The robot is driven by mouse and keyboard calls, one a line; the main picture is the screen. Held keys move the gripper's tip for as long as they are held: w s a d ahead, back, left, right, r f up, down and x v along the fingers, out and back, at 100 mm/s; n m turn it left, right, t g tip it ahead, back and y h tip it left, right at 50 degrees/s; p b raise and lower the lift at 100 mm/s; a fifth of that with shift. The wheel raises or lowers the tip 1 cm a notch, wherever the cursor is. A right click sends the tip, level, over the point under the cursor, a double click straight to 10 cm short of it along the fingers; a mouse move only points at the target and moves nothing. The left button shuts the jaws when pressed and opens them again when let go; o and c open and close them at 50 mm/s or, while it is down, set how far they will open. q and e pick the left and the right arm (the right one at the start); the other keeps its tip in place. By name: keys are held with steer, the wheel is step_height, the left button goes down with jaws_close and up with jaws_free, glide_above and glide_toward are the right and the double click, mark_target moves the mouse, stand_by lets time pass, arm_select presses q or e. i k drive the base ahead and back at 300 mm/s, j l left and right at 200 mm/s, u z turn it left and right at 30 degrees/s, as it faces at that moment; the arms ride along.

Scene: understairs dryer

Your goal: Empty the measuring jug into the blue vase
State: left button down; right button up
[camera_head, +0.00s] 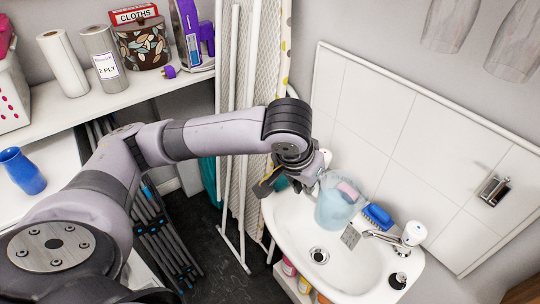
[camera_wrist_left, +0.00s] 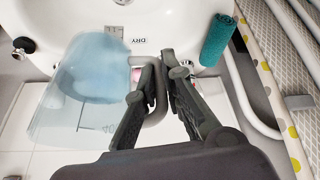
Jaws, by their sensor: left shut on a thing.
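The measuring jug (camera_head: 338,203) is clear with a bluish tint and stands out over the back left of the white sink. It also shows in the wrist view (camera_wrist_left: 92,72), left of my fingers, with faint marks on its side. My left gripper (camera_head: 310,180) is shut on the jug's handle (camera_wrist_left: 158,100), which lies between the two dark fingers. I cannot tell if the jug's base touches the sink. The blue vase (camera_head: 22,172) stands upright on the white surface at the far left, well away from the jug. My right gripper is out of view.
The sink (camera_head: 350,272) has a tap (camera_head: 392,238), and a blue brush (camera_head: 377,216) lies beside the jug. Paper rolls (camera_head: 62,64) and a patterned pot (camera_head: 143,44) stand on the upper left shelf. Ironing boards (camera_head: 268,70) lean between shelf and sink.

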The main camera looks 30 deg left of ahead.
mark_target(25, 173)
steer(key=u, duration=0.5)
steer(key=j+u, duration=0.1)
steer(key=u, duration=0.4)
steer(key=i+u, duration=0.1)
steer(key=u, duration=0.85)
steer(key=i+j, duration=0.05)
